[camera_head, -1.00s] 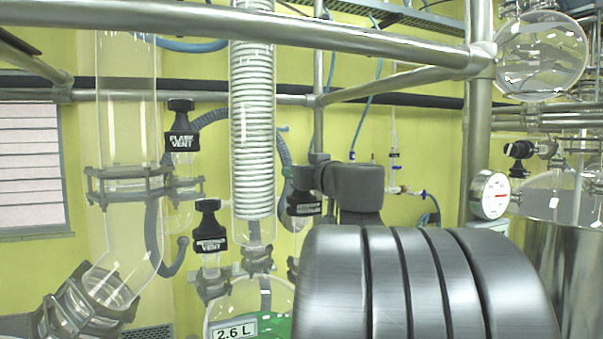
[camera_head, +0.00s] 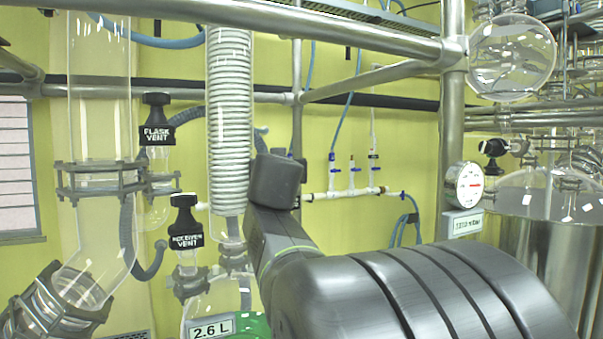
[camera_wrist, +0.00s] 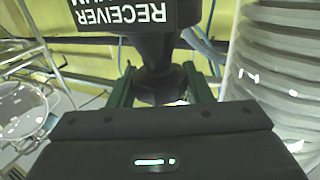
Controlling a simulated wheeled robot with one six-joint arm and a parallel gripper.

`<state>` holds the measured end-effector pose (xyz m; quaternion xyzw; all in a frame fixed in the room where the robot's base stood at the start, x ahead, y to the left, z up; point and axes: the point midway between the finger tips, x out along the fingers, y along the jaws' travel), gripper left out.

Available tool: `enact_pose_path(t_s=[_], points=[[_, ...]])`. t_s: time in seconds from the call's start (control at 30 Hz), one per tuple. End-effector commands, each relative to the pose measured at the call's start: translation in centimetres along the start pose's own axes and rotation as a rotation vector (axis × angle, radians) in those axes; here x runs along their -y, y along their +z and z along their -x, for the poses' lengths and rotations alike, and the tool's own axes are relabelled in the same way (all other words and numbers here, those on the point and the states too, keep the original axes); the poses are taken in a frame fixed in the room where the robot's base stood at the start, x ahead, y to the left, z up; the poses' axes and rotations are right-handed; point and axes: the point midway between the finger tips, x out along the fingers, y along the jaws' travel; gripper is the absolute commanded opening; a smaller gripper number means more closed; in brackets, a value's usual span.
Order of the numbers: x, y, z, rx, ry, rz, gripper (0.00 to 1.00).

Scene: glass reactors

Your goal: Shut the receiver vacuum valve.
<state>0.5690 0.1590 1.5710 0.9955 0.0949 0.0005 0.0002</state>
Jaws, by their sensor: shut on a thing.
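The receiver vacuum valve shows in the wrist view as a black label block (camera_wrist: 135,14) with upside-down white lettering, "RECEIVER" and part of a second word. A black knob (camera_wrist: 160,80) is below the block in the picture. My gripper (camera_wrist: 162,90) has its two green fingers on either side of this knob and is shut on it. In the head view my own arm covers the gripper and this valve. The receiver vent valve (camera_head: 186,232), a similar black-labelled valve, stands left of my arm there. Whether the vacuum valve is open or shut cannot be told.
The flask vent valve (camera_head: 156,130) is at upper left. The coiled glass condenser (camera_head: 229,120) is close beside my arm; ribbed glass also shows at right in the wrist view. The receiver flask (camera_head: 212,300) is below. Steel rails (camera_head: 370,80) and a pressure gauge (camera_head: 464,186) are nearby.

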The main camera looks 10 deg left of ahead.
Motion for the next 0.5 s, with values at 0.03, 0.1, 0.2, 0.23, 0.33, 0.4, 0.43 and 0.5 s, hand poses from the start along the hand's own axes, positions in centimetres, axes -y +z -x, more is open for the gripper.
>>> enact_pose_path(t_s=[0.03, 0.1, 0.2, 0.23, 0.33, 0.4, 0.43, 0.5], points=[[0.05, -0.28, 0.08, -0.005, 0.002, -0.001, 0.22], [0.02, -0.29, 0.08, -0.004, 0.007, -0.002, 0.22], [-0.01, -0.29, 0.08, -0.003, 0.009, -0.002, 0.22], [-0.01, -0.3, 0.08, -0.003, 0.009, -0.002, 0.22], [-0.01, -0.28, 0.08, -0.003, 0.009, -0.002, 0.22], [0.0, -0.27, 0.08, -0.003, 0.009, -0.002, 0.22], [0.0, -0.27, 0.07, -0.003, 0.009, -0.002, 0.22], [0.0, -0.26, 0.07, -0.003, 0.009, -0.002, 0.53]])
